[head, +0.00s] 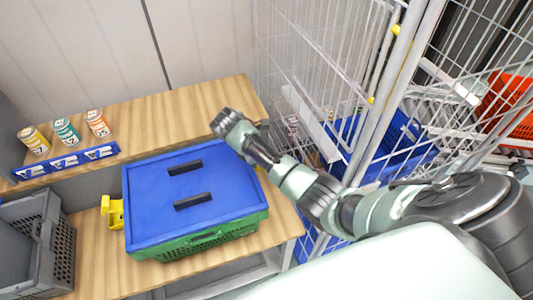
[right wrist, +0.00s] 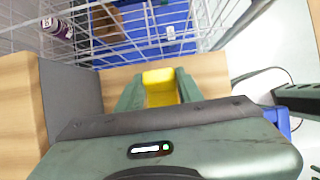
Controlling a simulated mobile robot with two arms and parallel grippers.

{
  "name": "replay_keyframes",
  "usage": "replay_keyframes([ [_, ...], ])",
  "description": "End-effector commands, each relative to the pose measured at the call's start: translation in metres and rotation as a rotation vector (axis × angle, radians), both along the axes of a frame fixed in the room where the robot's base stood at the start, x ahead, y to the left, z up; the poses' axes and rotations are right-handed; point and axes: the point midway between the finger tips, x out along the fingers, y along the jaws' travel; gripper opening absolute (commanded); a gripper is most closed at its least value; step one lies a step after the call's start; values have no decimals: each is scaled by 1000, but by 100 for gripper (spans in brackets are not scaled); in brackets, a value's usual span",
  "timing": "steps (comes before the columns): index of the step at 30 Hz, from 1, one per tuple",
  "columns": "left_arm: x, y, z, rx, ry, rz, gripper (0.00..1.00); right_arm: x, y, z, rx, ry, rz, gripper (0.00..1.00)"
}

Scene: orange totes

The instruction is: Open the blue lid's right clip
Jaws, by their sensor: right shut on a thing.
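The blue lid (head: 150,205) lies on a green crate (head: 190,245) on the wooden table in the head view. Two black handles are on its top. A yellow clip (head: 113,212) sticks out at its left side. My right arm reaches over the lid's right side and hides part of it; its fingers cannot be made out there. In the right wrist view my right gripper (right wrist: 159,82) is shut on the yellow right clip (right wrist: 160,92), which lies between its fingers. A bit of blue shows at the right there. My left gripper is not in view.
Several small cans (head: 66,133) stand on the back shelf above a blue label strip (head: 65,163). A grey crate (head: 38,245) is at the left. A wire cage (head: 310,60) with a blue tote (head: 400,150) stands close on the right.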

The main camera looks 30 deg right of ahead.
Motion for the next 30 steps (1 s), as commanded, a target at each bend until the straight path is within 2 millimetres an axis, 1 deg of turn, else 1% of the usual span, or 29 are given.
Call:
replay_keyframes([
  [11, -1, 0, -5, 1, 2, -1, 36, 2, 6, 12, -350, 82, 1, 0],
  [21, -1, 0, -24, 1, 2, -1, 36, 4, 14, 19, -646, 154, 0, 0],
  [30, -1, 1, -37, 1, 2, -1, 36, 4, 18, 23, -787, 190, 0, 0],
])
